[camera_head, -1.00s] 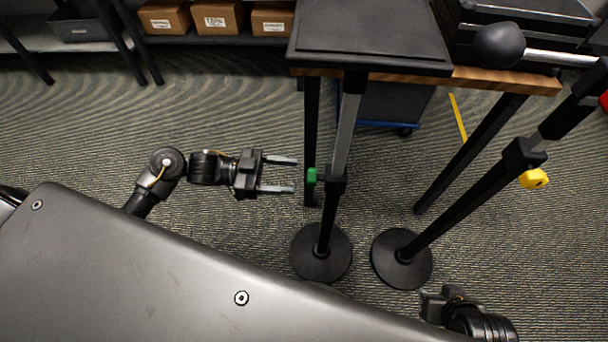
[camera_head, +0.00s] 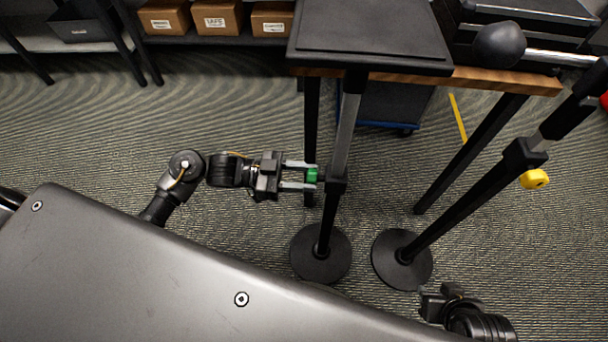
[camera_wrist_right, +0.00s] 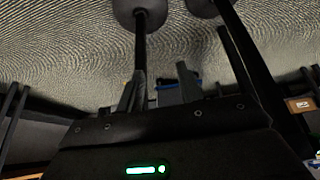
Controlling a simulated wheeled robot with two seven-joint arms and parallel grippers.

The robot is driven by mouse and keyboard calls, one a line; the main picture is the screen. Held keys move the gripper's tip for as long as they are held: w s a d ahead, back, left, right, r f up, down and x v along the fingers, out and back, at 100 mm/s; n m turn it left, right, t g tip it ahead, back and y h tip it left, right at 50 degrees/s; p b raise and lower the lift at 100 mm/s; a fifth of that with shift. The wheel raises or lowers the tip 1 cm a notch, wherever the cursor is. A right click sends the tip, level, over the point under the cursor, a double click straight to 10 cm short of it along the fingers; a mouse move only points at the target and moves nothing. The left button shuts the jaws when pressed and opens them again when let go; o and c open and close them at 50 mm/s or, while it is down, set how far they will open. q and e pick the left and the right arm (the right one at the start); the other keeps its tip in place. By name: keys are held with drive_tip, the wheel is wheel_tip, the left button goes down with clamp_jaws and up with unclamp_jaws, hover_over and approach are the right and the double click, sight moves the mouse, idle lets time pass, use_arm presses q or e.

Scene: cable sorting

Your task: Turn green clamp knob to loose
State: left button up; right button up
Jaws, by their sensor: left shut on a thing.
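The green clamp knob (camera_head: 312,175) sits on the left side of the clamp collar (camera_head: 336,186) of the nearer black stand, in the head view. My left gripper (camera_head: 309,176) is at the knob from the left, with one finger above it and one below it in the picture, shut on it. The turn of the knob cannot be read. My right gripper (camera_head: 430,300) is low at the bottom right of the head view, far from the knob. Its fingers also show in the right wrist view (camera_wrist_right: 160,90), apart with nothing seen between them.
A second black stand (camera_head: 465,200) with a yellow knob (camera_head: 534,179) stands to the right. Round bases (camera_head: 321,254) rest on the carpet. A flat black top (camera_head: 372,35) is on the nearer stand. A wooden-edged table (camera_head: 500,80) is behind. Boxes (camera_head: 217,17) sit on a shelf.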

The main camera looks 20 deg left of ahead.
use_arm(q)
drive_tip(key=shift+c, duration=0.4)
use_arm(e)
drive_tip(key=s+d+f+g+p, duration=0.1)
drive_tip(key=s+f+g+p, duration=0.1)
drive_tip(key=f+p, duration=0.5)
drive_tip(key=s+d+f+g+p, duration=0.1)
drive_tip(key=s+f+p, duration=0.2)
drive_tip(key=f, duration=0.8)
drive_tip(key=s+d+f+g+h+p, duration=0.1)
drive_tip(key=s+d+f+p, duration=0.3)
drive_tip(key=s, duration=0.3)
drive_tip(key=s+d+f+h+p, duration=0.1)
drive_tip(key=s+d+f, duration=0.35)
drive_tip(key=s, duration=0.25)
use_arm(q)
drive_tip(key=shift+n+p, duration=1.9)
drive_tip(key=shift+n, duration=8)
use_arm(e)
drive_tip(key=shift+y, duration=0.5)
drive_tip(key=shift+s+a+r, duration=0.15)
drive_tip(key=shift+a+r, duration=0.25)
drive_tip(key=shift+a, duration=0.25)
drive_tip(key=shift+s+a+r, duration=0.15)
drive_tip(key=shift+a+r, duration=0.25)
drive_tip(key=shift+a, duration=0.25)
drive_tip(key=shift+s+a+r, duration=0.15)
drive_tip(key=shift+a+r, duration=0.25)
drive_tip(key=shift+a, duration=0.25)
